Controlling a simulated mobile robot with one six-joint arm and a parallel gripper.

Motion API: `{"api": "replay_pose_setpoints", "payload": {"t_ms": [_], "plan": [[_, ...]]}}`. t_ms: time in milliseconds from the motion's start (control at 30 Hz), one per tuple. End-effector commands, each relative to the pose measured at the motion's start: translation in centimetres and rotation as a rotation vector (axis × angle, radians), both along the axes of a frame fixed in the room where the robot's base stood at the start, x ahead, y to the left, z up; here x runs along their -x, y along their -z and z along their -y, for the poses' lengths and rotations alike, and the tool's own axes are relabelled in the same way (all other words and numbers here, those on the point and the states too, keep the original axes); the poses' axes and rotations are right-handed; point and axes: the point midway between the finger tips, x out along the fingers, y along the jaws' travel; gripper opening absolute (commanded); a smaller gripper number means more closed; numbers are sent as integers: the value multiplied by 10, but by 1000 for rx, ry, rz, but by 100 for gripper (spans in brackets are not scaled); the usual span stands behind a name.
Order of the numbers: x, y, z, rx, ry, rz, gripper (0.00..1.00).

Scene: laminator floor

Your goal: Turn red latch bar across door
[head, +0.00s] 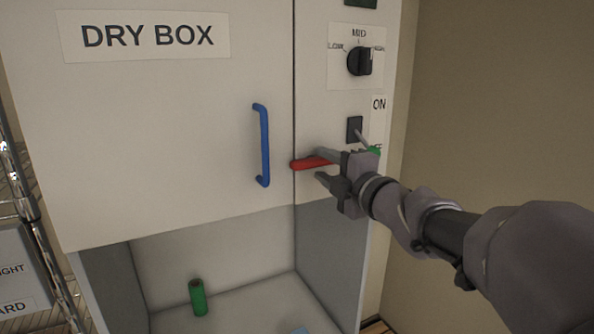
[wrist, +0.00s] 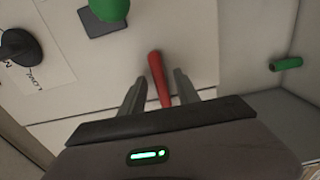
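The red latch bar (head: 306,164) lies nearly level on the panel right of the door (head: 180,130), its left tip at the door seam. In the wrist view, the red bar (wrist: 157,75) runs between the fingers, with gaps visible on both sides. My gripper (head: 319,165) is open around the bar, one finger above it and one below; its fingers also show in the wrist view (wrist: 160,85). The bar's right end is hidden behind my gripper in the head view. The door looks closed and has a blue handle (head: 264,145).
Above my gripper are a black knob (head: 359,61) and a green-tipped switch lever (head: 373,150) on a dark plate, close to my wrist. An open bay below the door holds a green cylinder (head: 198,297). A wire rack (head: 20,190) stands at left.

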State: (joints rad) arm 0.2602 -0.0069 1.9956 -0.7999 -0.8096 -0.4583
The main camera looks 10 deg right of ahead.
Motion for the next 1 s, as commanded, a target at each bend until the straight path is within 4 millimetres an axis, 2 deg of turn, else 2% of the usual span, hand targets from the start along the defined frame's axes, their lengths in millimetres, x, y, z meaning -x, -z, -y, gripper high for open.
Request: {"api": "replay_pose_setpoints", "payload": {"t_ms": [167, 400, 533, 700, 1000], "plan": [[35, -1, 13, 2, 4, 4, 38], [111, -1, 37, 4, 7, 2, 38], [142, 0, 47, 2, 6, 1, 38], [161, 0, 53, 1, 2, -1, 38], [163, 1, 53, -3, 2, -1, 38]]}}
